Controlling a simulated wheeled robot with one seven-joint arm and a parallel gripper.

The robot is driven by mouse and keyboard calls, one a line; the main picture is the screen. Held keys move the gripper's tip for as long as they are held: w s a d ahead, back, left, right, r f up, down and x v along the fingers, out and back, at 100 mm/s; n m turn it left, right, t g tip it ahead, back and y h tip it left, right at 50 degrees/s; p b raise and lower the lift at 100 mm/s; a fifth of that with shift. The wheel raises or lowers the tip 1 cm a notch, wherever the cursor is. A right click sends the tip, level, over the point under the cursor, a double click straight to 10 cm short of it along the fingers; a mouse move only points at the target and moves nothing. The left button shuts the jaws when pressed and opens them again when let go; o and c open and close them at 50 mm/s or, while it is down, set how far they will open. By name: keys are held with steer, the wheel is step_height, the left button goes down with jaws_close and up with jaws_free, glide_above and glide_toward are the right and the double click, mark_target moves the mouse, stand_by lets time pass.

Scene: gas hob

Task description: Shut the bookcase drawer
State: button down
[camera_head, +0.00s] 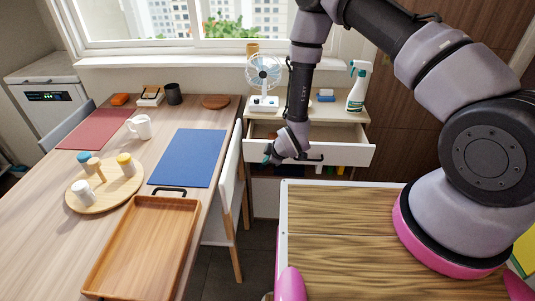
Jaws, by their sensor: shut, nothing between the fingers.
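The bookcase drawer (347,151) is a white-fronted drawer, pulled out from the low bookcase (320,108) under the window. Its front stands out from the cabinet and its inside shows behind the front. My gripper (268,155) is at the end of my arm, which comes down from the top of the picture. The gripper is shut and empty at the left part of the drawer front. My wrist hides part of the front there, and I cannot tell whether the gripper touches it.
A white fan (264,78), a spray bottle (357,88) and a blue-and-white item (326,95) stand on the bookcase top. A wooden table (50,217) with a tray (146,250) fills the left. A white chair (228,172) stands between table and drawer.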

mark_target(270, 134)
steer(key=shift+w, duration=2.05)
steer(key=w, duration=1.6)
steer(key=shift+w+r, duration=0.1)
steer(key=shift+w, duration=0.3)
steer(key=shift+w, duration=0.1)
